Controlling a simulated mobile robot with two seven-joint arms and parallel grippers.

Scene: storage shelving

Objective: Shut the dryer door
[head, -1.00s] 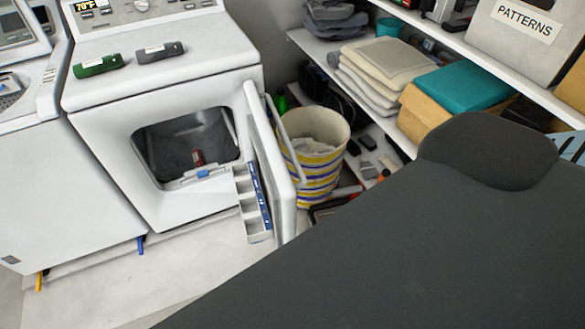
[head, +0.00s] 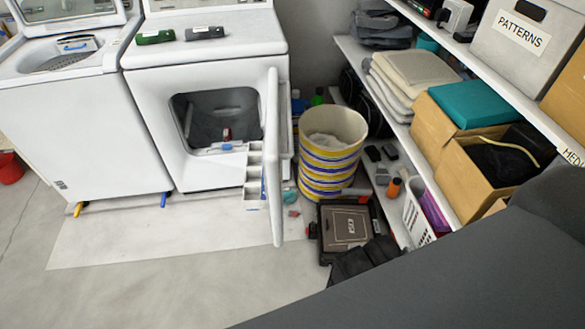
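The white dryer (head: 140,87) stands against the back wall in the head view. Its door (head: 273,150) is hinged on the right and swung wide open, seen nearly edge-on. A white compartment rack (head: 254,177) shows on the door's inner side. The dryer opening (head: 218,108) is dark, with a small red item (head: 227,134) and a blue tab at its lower rim. A dark grey part of my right arm fills the lower right of the view. Neither gripper shows, and nothing of mine touches the door.
A striped bucket (head: 331,150) stands right of the door. A dark case (head: 346,225) lies on the floor in front of it. Shelves (head: 386,98) with boxes and folded cloths run along the right. A washer (head: 78,115) stands left. The floor (head: 170,265) before the dryer is mostly clear.

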